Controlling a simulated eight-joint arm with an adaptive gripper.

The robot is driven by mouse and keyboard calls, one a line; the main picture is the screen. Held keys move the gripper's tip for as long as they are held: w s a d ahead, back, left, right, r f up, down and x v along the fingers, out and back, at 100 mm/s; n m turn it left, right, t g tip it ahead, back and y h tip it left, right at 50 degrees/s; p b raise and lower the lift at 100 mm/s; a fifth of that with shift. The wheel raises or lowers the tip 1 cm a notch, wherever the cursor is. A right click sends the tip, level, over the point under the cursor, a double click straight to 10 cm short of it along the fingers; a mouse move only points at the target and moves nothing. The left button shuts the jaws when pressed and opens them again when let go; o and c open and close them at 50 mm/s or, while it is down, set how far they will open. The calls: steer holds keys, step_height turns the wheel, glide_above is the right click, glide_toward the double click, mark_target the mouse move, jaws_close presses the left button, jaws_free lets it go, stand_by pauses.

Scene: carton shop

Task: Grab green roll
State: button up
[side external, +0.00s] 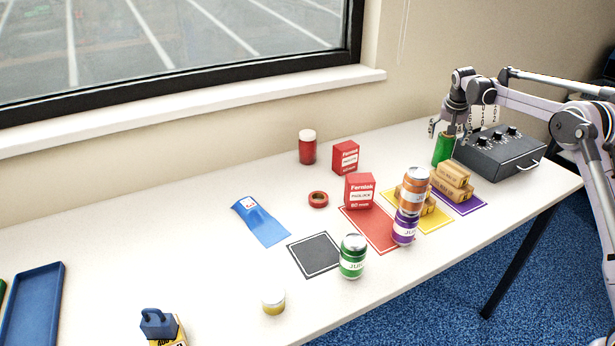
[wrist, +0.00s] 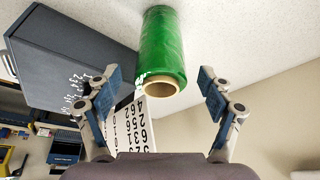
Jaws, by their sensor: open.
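The green roll (side external: 443,149) stands upright on the white table, beside the left side of the dark grey box. In the wrist view the green roll (wrist: 161,45) lies between and beyond the fingertips, with its round cardboard core end facing me. My gripper (side external: 447,128) is at the upper part of the roll in the side view. In the wrist view my gripper (wrist: 165,80) is open, with one finger on each side of the roll and gaps showing on both sides.
The dark grey box with knobs (side external: 500,152) stands close to the roll's right. Wooden-coloured blocks (side external: 453,183) are stacked in front on a purple mat (side external: 468,206). Red cartons (side external: 346,157), stacked cans (side external: 415,190) and a red jar (side external: 307,150) stand further left.

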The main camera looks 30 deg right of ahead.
steer(key=shift+x, duration=1.5)
steer(key=c, duration=1.4)
steer(key=shift+r, duration=0.1)
